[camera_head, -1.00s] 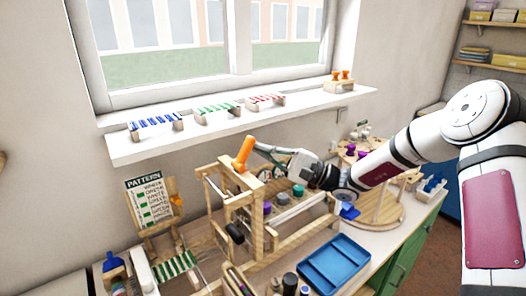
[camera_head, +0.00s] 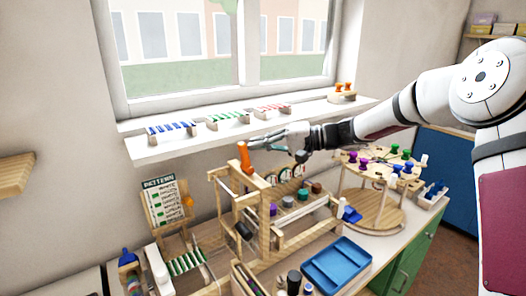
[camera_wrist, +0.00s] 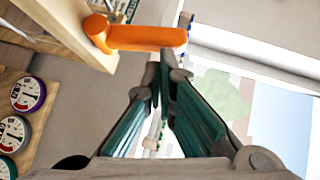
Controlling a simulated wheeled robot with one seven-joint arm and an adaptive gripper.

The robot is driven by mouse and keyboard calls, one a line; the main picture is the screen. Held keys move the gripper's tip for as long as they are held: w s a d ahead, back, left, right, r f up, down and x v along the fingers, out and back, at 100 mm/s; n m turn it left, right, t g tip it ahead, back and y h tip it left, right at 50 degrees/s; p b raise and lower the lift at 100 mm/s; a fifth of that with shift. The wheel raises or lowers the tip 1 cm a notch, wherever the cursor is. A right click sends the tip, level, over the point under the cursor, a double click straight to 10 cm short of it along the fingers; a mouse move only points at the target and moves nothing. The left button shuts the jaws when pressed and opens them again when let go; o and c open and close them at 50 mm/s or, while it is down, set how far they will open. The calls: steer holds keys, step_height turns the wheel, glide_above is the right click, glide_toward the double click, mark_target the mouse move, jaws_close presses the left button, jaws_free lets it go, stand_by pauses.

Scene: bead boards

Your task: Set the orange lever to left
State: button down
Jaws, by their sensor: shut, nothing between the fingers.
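The orange lever (camera_head: 244,157) stands on top of a wooden frame (camera_head: 250,190) and leans to the left at its upper end. My gripper (camera_head: 253,146) is just right of the lever's upper part, with its fingers shut and empty. In the wrist view the lever (camera_wrist: 145,37) sticks out from a wooden post (camera_wrist: 70,28). There my fingertips (camera_wrist: 161,66) are close to the lever's free end. I cannot tell whether they touch it.
Gauges (camera_wrist: 28,95) and several coloured knobs (camera_head: 303,194) sit on the frame's right side. A round wooden stand with pegs (camera_head: 375,205) is farther right, and a blue tray (camera_head: 336,264) is in front. The windowsill (camera_head: 190,142) runs behind.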

steer(key=shift+s+a+r+n+h+p, duration=0.2)
steer(key=shift+s+a+n+h+p, duration=0.1)
steer(key=shift+a+n+h, duration=0.15)
steer(key=shift+s+a+r+n+h+p, duration=0.2)
steer(key=shift+s+a+n+h, duration=0.15)
steer(key=shift+h, duration=0.2)
steer(key=shift+s+a+n+t+h, duration=0.15)
steer(key=shift+a+n+t+h, duration=0.15)
steer(key=shift+a+n+h, duration=0.15)
steer(key=shift+d, duration=0.1)
steer(key=shift+w+d+r, duration=0.2)
steer(key=shift+d, duration=0.05)
steer(key=w+b+v, duration=0.1)
steer(key=w+v, duration=0.1)
steer(key=v, duration=1)
steer(key=shift+d+r, duration=0.25)
steer(key=shift+r, duration=0.15)
